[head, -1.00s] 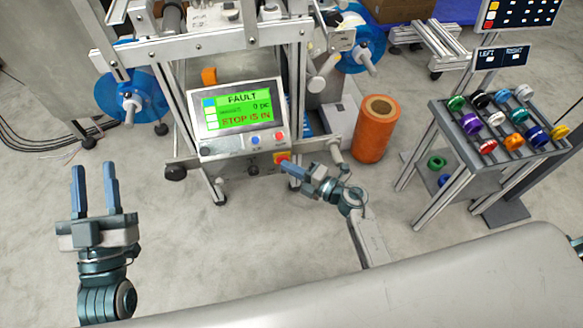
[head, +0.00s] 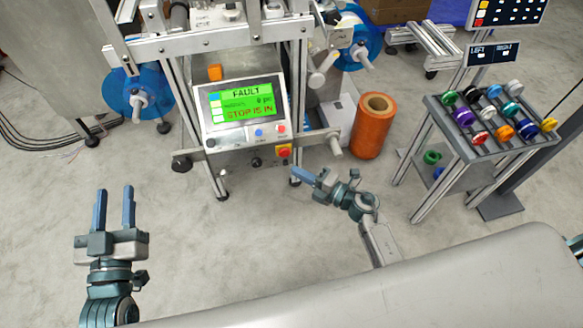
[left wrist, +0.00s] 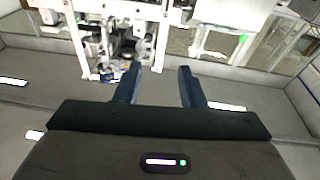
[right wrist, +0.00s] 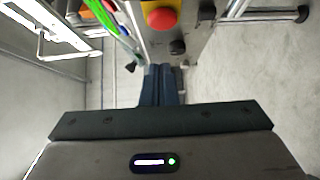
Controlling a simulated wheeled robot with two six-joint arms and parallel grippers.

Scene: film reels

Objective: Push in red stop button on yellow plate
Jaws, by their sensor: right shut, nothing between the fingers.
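The red stop button (head: 284,149) on its yellow plate (head: 285,156) sits at the lower right of the machine's control panel. It also shows in the right wrist view as a red cap (right wrist: 162,18) at the top, just beyond the fingers. The panel screen (head: 246,103) reads FAULT and STOP IS IN. My right gripper (head: 297,174) is shut and empty, below and slightly right of the button, with a gap between them. My left gripper (head: 114,207) is open and empty over the floor at the left.
An orange roll (head: 373,125) stands on the floor right of the machine. A rack (head: 455,135) with several coloured reels is farther right. A blue reel (head: 138,98) hangs on the machine's left.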

